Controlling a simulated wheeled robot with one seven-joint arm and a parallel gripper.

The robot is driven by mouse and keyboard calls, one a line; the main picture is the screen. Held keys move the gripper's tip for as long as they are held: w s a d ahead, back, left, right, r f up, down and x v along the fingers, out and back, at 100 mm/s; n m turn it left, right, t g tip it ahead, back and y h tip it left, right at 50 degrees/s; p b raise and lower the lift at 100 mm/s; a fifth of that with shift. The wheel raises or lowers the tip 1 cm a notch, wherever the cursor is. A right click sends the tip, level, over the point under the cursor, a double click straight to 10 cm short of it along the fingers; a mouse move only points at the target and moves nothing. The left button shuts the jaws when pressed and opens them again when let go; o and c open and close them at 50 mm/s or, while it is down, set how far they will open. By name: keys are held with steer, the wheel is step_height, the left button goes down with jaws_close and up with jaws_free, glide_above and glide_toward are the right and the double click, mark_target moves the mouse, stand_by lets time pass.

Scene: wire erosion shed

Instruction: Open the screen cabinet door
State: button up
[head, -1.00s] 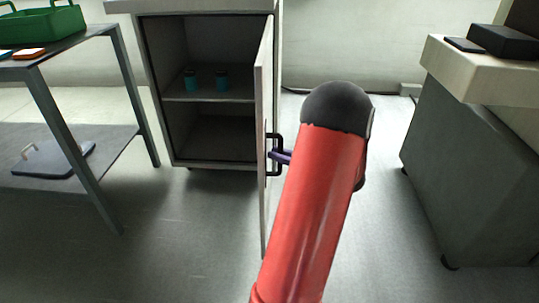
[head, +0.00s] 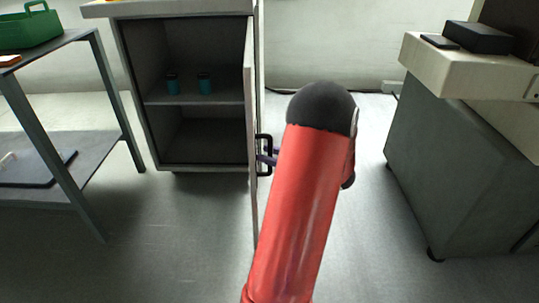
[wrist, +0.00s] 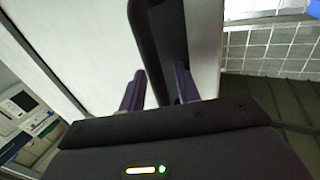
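The screen cabinet (head: 205,166) stands ahead, its door (head: 249,130) swung wide open and seen nearly edge-on in the head view. A black bar handle (head: 268,155) is on the door's right-hand face. My gripper (head: 268,158) is at this handle; my red arm link hides most of it in the head view. The pale door panel (wrist: 85,35) fills the area behind.
Two teal cans (head: 204,83) stand on the cabinet's inner shelf. A metal rack (head: 75,165) with a green basket (head: 30,28) is at the left. A grey bench cabinet (head: 440,160) stands at the right. The floor between is clear.

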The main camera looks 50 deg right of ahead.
steer(key=s+d, duration=0.1)
steer(key=s, duration=0.6)
steer(key=shift+s+d+b, duration=0.2)
steer(key=shift+s+b, duration=0.1)
steer(key=shift+s, duration=0.05)
steer(key=shift+s, duration=0.1)
